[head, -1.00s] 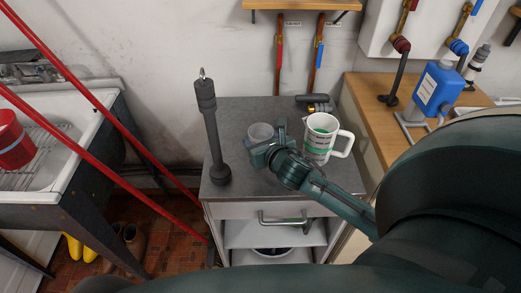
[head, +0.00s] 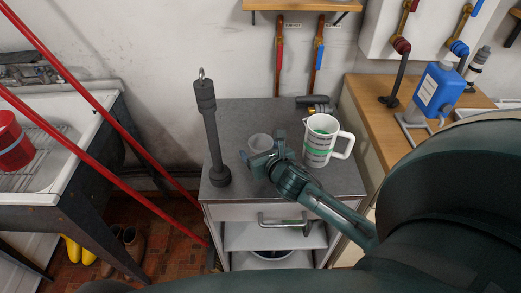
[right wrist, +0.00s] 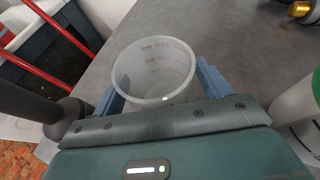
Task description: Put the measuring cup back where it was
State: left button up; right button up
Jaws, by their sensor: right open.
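The measuring cup (head: 260,142) is a small translucent cup with red markings inside. It stands on the grey cabinet top (head: 245,112), left of the white jug. My right gripper (head: 263,147) is open around it, one finger on each side. In the right wrist view the cup (right wrist: 152,72) sits between the blue-grey fingers, its lower part hidden by the gripper body. I cannot tell whether either finger touches it. My left gripper is not in view.
A dark pole-like tool (head: 213,135) stands upright close to the left of the cup. A white jug with green bands (head: 320,145) stands close to the right, with a dark fitting (head: 318,101) behind it. The cabinet top behind the cup is clear.

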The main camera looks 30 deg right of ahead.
jog(key=shift+r, duration=0.15)
jog(key=v, duration=1.2)
jog(key=shift+s, duration=0.1)
